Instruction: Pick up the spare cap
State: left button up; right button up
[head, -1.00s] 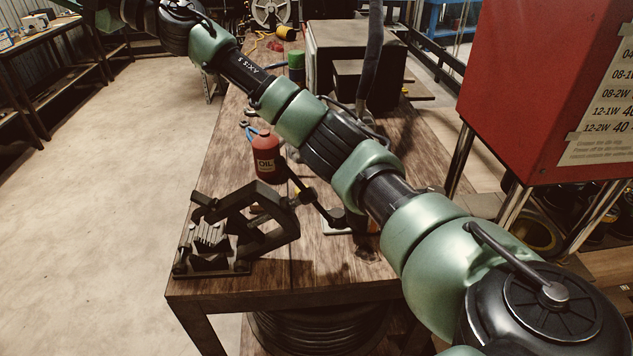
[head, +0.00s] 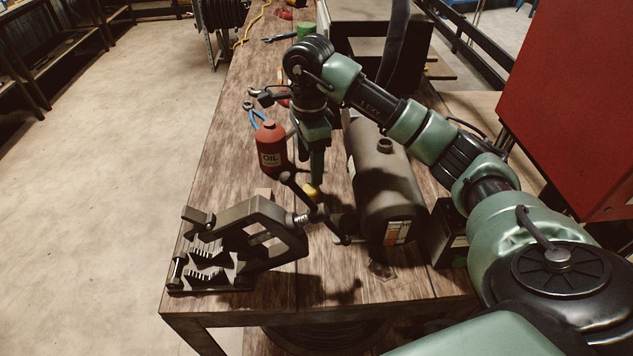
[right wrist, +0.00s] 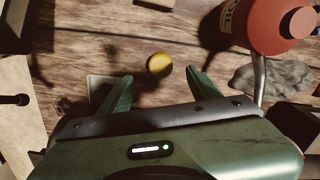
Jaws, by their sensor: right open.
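The spare cap looks like a small round yellow cap (head: 311,192) on the wooden bench, between the red oil bottle and the black vise; it also shows in the right wrist view (right wrist: 159,64). My right gripper (head: 316,178) points down just over the cap, and its fingers partly hide it in the head view. In the right wrist view the gripper (right wrist: 160,84) is open and empty, with the cap a little beyond the fingertips and between their lines. I cannot tell the exact height gap. My left gripper is not in view.
The red oil bottle (head: 270,148) stands close on the left of the gripper. A black vise (head: 245,245) with a handle sits at the front. A dark cylindrical tank (head: 383,185) lies close on the right. A grey rag-like lump (right wrist: 272,76) lies near the bottle.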

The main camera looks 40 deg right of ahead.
aim_at(311, 188)
jog(key=shift+s+d+f, duration=0.15)
jog(key=shift+f, duration=0.35)
notch_tip(311, 188, down, 6)
jog(key=p, duration=0.3)
jog(key=shift+r, duration=0.25)
jog(key=shift+f, duration=0.55)
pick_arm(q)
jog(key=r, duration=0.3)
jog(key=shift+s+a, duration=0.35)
pick_arm(e)
jog(key=shift+w, duration=0.2)
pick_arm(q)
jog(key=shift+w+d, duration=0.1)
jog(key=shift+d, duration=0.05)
pick_arm(e)
jog(key=c, duration=1.2)
